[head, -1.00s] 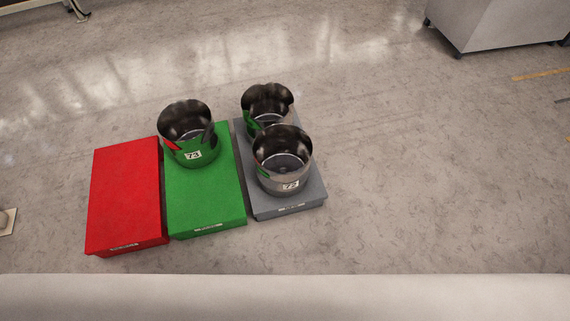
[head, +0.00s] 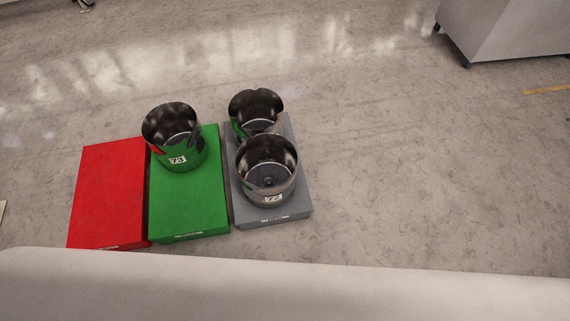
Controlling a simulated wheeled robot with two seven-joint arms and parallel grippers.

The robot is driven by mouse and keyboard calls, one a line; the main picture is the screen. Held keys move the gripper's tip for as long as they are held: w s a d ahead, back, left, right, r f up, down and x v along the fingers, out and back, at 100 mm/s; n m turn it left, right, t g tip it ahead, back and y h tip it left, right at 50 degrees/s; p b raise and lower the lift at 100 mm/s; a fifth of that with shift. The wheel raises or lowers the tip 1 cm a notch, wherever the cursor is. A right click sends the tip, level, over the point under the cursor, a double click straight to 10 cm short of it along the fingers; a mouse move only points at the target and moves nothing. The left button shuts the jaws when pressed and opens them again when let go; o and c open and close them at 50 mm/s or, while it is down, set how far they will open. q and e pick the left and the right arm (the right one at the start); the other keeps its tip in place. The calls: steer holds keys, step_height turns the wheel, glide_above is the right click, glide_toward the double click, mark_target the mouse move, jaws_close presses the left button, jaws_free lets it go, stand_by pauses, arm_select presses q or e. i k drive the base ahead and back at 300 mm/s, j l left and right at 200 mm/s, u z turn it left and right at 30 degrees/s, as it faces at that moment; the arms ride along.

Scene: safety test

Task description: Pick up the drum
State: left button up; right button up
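Three shiny, open-topped metal drums stand upright on low coloured platforms on the floor. One drum (head: 176,150), labelled 73, stands on the far part of the green platform (head: 188,210). Two drums stand on the grey platform (head: 298,195): a near one (head: 268,190) with a label that seems to read 72, and a far one (head: 256,105) partly hidden behind it. The red platform (head: 108,195) at the left is bare. Neither of my grippers shows in the head view.
A pale, wide surface (head: 290,290) runs across the bottom of the view, in front of the platforms. A grey-white cabinet on casters (head: 505,30) stands at the top right. The floor (head: 430,170) to the right of the platforms is clear.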

mark_target(266, 164)
steer(key=i+l+u, duration=0.2)
steer(key=l+u, duration=0.15)
steer(key=i+l+u, duration=0.15)
steer(key=l+u, duration=0.5)
steer(key=l, duration=0.2)
steer(key=i, duration=0.05)
